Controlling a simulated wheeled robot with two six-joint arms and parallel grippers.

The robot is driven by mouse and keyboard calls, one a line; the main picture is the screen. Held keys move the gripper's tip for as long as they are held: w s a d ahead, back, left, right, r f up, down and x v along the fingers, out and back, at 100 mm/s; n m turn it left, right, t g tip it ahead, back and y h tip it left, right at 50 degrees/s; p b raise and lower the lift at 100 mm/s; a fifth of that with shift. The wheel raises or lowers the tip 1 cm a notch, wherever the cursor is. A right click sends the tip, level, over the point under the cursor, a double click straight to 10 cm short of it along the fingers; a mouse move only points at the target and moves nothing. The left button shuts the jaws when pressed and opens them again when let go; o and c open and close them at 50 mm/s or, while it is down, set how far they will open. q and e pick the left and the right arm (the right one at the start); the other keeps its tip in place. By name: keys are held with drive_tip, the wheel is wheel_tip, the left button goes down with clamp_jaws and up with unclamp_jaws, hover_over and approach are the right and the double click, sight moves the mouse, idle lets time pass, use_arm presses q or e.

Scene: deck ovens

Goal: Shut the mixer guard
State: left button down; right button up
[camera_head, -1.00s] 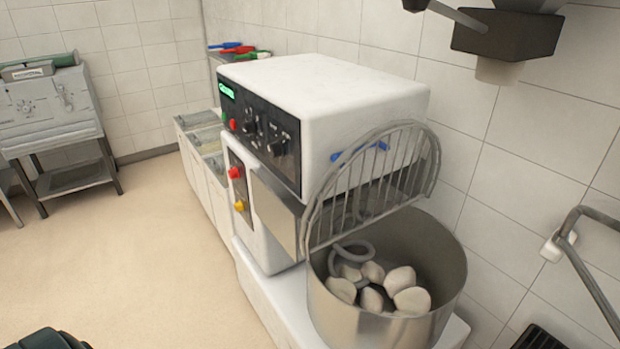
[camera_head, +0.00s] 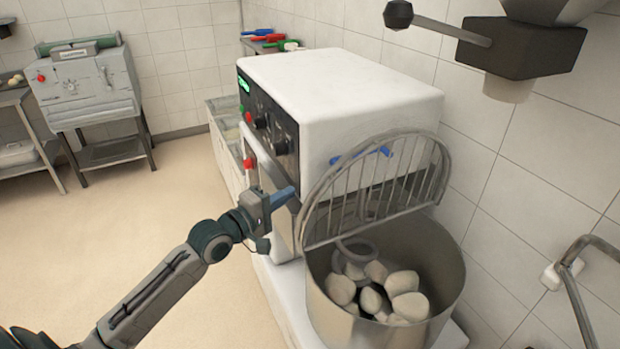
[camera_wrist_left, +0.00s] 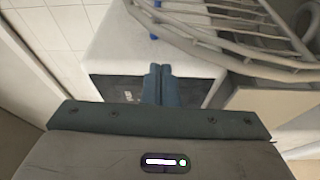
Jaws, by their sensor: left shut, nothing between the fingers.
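The mixer guard (camera_head: 370,193) is a grey wire half-round grille, standing raised and tilted above the mixer bowl (camera_head: 440,290). The bowl is steel and holds several pale dough pieces and a spiral hook. The white mixer body (camera_head: 345,90) stands behind the guard. My left gripper (camera_head: 288,193) is shut and empty, in front of the mixer's control side, left of the guard and apart from it. In the left wrist view its blue fingers (camera_wrist_left: 160,85) are together, with the guard (camera_wrist_left: 225,40) at upper right. My right gripper is not in view.
A blue handle (camera_head: 362,155) shows behind the guard on the mixer. A dark box with a lever (camera_head: 520,55) hangs at upper right. A bent metal rail (camera_head: 575,265) stands at right. Open floor (camera_head: 150,225) lies to the left.

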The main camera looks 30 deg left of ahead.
use_arm(q)
drive_tip(key=x, duration=0.8)
drive_tip(key=shift+s+p, duration=0.1)
drive_tip(key=shift+p, duration=0.2)
drive_tip(key=shift+w+d+f, duration=0.1)
drive_tip(key=shift+w+d, duration=0.1)
drive_tip(key=shift+w, duration=0.4)
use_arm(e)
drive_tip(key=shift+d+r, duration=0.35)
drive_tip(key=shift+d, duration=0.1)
use_arm(q)
drive_tip(key=shift+s+d, duration=0.1)
drive_tip(key=shift+d, duration=0.05)
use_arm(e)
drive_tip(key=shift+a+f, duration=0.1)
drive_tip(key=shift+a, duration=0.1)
